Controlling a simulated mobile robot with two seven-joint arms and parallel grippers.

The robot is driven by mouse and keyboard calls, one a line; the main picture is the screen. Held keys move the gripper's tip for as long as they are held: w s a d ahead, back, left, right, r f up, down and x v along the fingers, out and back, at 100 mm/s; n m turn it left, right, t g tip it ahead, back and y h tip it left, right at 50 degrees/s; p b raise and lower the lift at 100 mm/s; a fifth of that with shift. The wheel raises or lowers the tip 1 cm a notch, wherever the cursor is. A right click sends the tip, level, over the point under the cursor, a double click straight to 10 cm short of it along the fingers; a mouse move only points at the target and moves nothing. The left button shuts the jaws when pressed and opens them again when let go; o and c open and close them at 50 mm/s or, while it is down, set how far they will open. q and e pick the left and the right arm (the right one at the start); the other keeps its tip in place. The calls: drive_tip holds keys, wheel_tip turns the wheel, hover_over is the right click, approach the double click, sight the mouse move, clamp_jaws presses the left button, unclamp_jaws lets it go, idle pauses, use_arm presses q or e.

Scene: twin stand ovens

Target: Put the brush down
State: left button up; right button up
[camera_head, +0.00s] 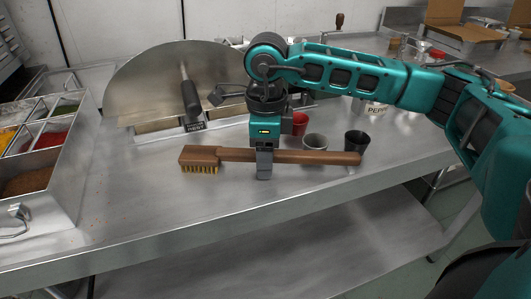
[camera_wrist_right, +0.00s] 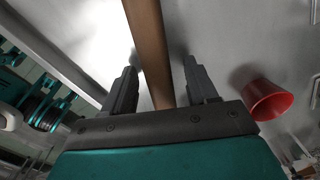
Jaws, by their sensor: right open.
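The brush (camera_head: 310,157) has a long brown wooden handle and a block head with yellow bristles at its left end. It lies across the steel table (camera_head: 130,225) in the head view, bristles down. My right gripper (camera_head: 264,170) is over the handle, pointing down. In the right wrist view the brush handle (camera_wrist_right: 150,50) runs between the two fingers of my right gripper (camera_wrist_right: 165,90), with a gap on each side. The right gripper is open and around the handle. My left gripper is in neither view.
A red cup (camera_head: 300,123), a grey cup (camera_head: 315,142) and a black cup (camera_head: 356,141) stand just behind the handle. A topping rack (camera_head: 60,185) is at left. The table front is clear.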

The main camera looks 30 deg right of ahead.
drive_tip(key=shift+r, duration=0.3)
wheel_tip(320, 180, up, 12)
drive_tip(key=p, duration=0.2)
drive_tip(key=shift+f, duration=0.15)
drive_tip(key=shift+s, duration=0.1)
